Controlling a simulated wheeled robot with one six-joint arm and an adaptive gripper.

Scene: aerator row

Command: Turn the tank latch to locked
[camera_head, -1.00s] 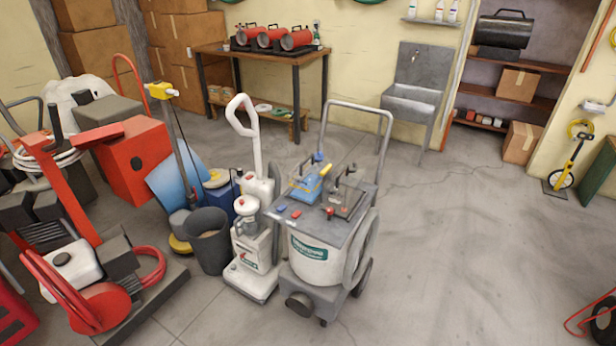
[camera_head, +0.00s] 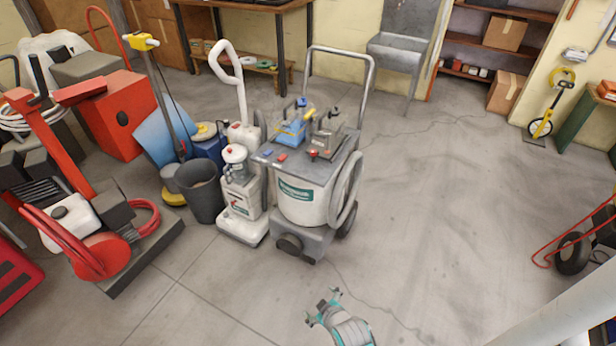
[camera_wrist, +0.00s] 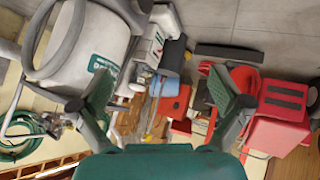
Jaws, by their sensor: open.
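A cleaning machine with a white tank (camera_head: 300,205) and a green label stands mid-floor in the head view. Its grey top (camera_head: 292,172) carries a blue button (camera_head: 267,152), a red button (camera_head: 282,157) and a small red knob (camera_head: 313,153). I cannot tell which part is the tank latch. My gripper (camera_head: 322,305) is open and empty, in front of the machine, apart from it. In the wrist view the tank (camera_wrist: 92,38) is at upper left, and my gripper's two spread fingers (camera_wrist: 163,95) have nothing between them.
A white upright machine (camera_head: 241,200) and a dark bucket (camera_head: 203,198) stand close at the tank's left. Red floor equipment (camera_head: 105,240) is further left. A hand truck wheel (camera_head: 573,253) is at right. The floor right of the tank is clear.

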